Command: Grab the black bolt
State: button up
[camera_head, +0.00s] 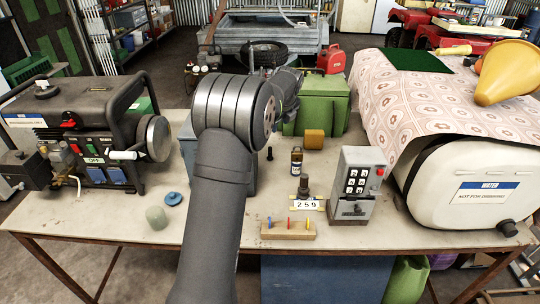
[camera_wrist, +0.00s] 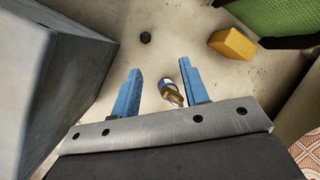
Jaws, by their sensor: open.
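The black bolt (camera_head: 270,154) is a small dark piece standing on the bench, just right of my arm in the head view. In the wrist view the bolt (camera_wrist: 145,38) shows from above as a dark round spot, beyond my fingertips and apart from them. My gripper (camera_wrist: 160,67) has two blue fingers spread wide with nothing gripped. A small amber bottle (camera_wrist: 168,90) shows between and below the fingers; I cannot tell its height distance from them. In the head view my arm hides the fingers.
A yellow block (camera_head: 315,139) and green bin (camera_head: 316,110) stand behind the bottle (camera_head: 296,162). A grey-blue box (camera_wrist: 55,80) rises close left of my gripper. Bare bench surrounds the bolt.

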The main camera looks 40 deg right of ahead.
aim_at(270, 150)
jog(key=w+f+m, duration=0.1)
jog(key=f, duration=0.3)
jog(key=w+f+m, duration=0.1)
jog(key=w+f, duration=0.1)
jog(key=f, duration=0.2)
jog(key=w+f+m+y, duration=0.1)
jog(key=w+f+m, duration=0.1)
jog(key=f, duration=0.2)
jog(key=shift+w+d, duration=0.15)
jog(key=shift+d, duration=0.2)
jog(key=x, duration=0.4)
jog(key=shift+s+a+f, duration=0.15)
jog(key=shift+s+f, duration=0.1)
jog(key=shift+f, duration=0.1)
jog(key=shift+w+f, duration=0.2)
jog(key=shift+f, duration=0.15)
grip_shut()
